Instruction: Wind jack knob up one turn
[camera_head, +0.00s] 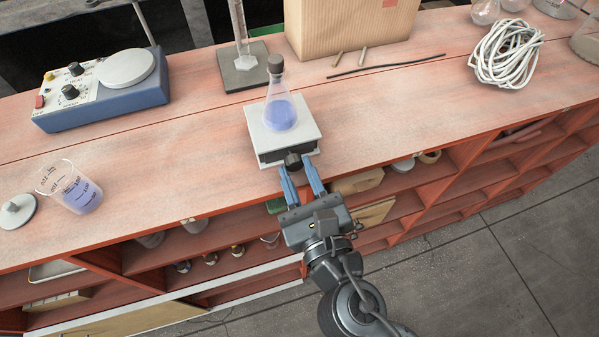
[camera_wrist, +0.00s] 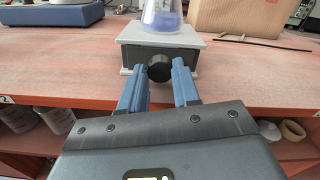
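The lab jack (camera_head: 284,133) stands near the front edge of the bench, with a pale top plate and dark body. Its black knob (camera_head: 293,161) faces me; it also shows in the wrist view (camera_wrist: 159,68). A stoppered conical flask (camera_head: 280,113) with blue-violet liquid stands upright on the jack's plate. My gripper (camera_head: 301,168) is in front of the jack, its blue fingers apart on either side of the knob's line. In the wrist view my gripper (camera_wrist: 160,78) shows a gap between each finger and the knob; the fingers appear open.
A blue hotplate-stirrer (camera_head: 110,88) stands at the left, and a beaker with violet liquid (camera_head: 70,187) at the front left. A cardboard box (camera_head: 345,28) stands behind. Thin rods and a coiled white cable (camera_head: 506,54) lie to the right. Open shelves (camera_head: 420,199) run below the bench edge.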

